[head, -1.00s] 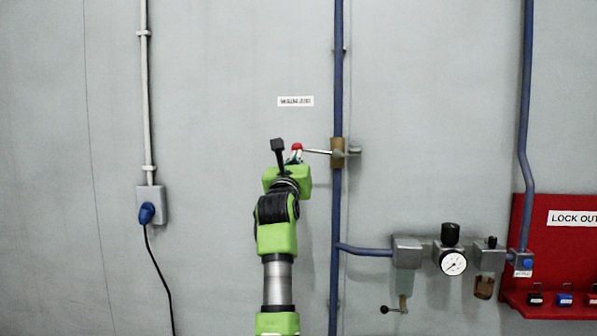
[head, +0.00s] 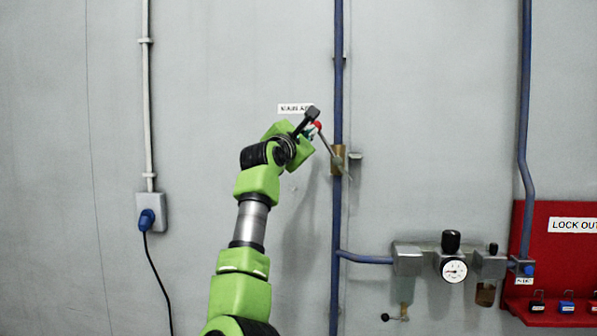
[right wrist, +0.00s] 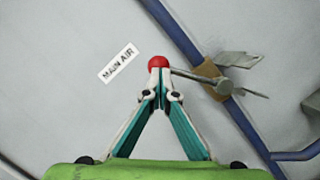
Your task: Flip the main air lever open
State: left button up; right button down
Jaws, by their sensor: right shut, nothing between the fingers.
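The main air lever (head: 329,150) is a thin grey rod with a red knob (head: 317,126). It pivots at a brass valve body (head: 338,160) on the blue vertical pipe. The rod slants up and left from the valve. My right gripper (head: 313,130) is at the knob, and its arm comes up from below. In the right wrist view the fingertips (right wrist: 159,72) are together, touching or right behind the red knob, with nothing visible between them. The brass valve (right wrist: 212,78) is to their right. My left gripper is not in view.
The MAIN AIR label (right wrist: 118,63) is on the wall, partly hidden by my gripper in the head view. A regulator with a gauge (head: 454,271) and a red lockout board (head: 560,250) are at lower right. A socket with a blue plug (head: 147,219) is at left.

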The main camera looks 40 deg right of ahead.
jog(key=m, duration=0.1)
jog(key=s+d+r+m+g+p, duration=0.1)
jog(key=m, duration=0.1)
jog(key=shift+s+d+r, duration=0.1)
jog(key=shift+s+r, duration=0.15)
jog(key=shift+r, duration=0.05)
jog(key=shift+s+d+r+m+g+y+p, duration=0.2)
jog(key=shift+s+d+m, duration=0.2)
jog(key=shift+m, duration=0.35)
jog(key=shift+s+d+r+m+g+y+p, duration=0.1)
jog(key=shift+s+d+m+g+y+p, duration=0.15)
jog(key=shift+s+m, duration=0.35)
jog(key=shift+w+d+m, duration=0.1)
jog(key=shift+m, duration=0.15)
